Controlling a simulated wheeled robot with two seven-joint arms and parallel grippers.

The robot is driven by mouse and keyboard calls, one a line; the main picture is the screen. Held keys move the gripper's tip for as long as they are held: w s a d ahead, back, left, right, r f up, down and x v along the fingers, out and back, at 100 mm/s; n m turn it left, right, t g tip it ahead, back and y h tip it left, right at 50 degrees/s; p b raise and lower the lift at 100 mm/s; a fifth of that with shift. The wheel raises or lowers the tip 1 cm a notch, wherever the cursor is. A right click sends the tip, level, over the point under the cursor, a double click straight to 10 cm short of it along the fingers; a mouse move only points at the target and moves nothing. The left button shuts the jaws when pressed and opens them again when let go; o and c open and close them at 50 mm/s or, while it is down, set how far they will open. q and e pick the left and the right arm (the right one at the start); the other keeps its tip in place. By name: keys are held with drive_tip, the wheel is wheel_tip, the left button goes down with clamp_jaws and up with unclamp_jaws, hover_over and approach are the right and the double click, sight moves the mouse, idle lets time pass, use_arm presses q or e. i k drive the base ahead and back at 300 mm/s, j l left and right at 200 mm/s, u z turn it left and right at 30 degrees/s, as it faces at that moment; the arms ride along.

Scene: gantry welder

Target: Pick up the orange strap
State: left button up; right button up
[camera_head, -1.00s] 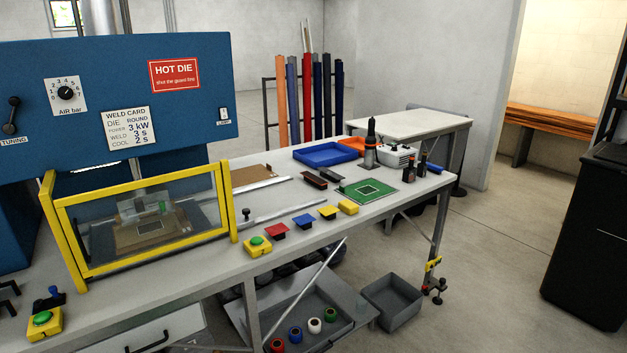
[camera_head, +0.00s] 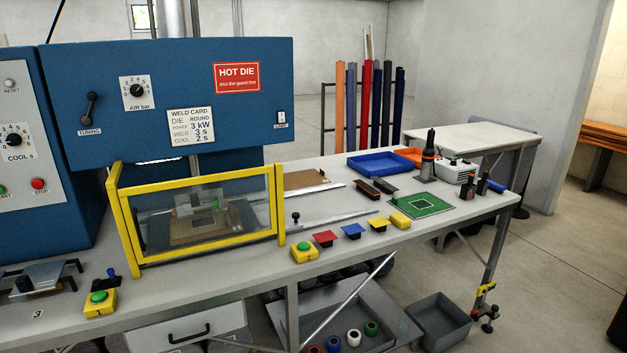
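No thing is clearly recognisable as an orange strap. A tall orange roll (camera_head: 340,110) stands among other coloured rolls in a rack behind the bench. Neither of my grippers is in view.
The bench (camera_head: 222,299) carries a yellow-framed guard (camera_head: 205,236), several coloured blocks, a green board (camera_head: 420,206) and a dark upright tool (camera_head: 428,158). A blue machine (camera_head: 185,90) stands behind. A grey bin (camera_head: 438,320) and open floor lie at the right.

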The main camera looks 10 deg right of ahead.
sight(362, 183)
drive_tip(key=i+l, duration=0.15)
drive_tip(key=l, duration=0.2)
drive_tip(key=i+l+u, duration=0.1)
drive_tip(key=l, duration=0.25)
drive_tip(key=i+l, duration=0.15)
drive_tip(key=l, duration=0.2)
drive_tip(key=i+l+u, duration=0.15)
drive_tip(key=l, duration=0.25)
drive_tip(key=i+l, duration=0.1)
drive_tip(key=l, duration=0.25)
drive_tip(key=i+l+u, duration=0.1)
drive_tip(key=l, duration=0.3)
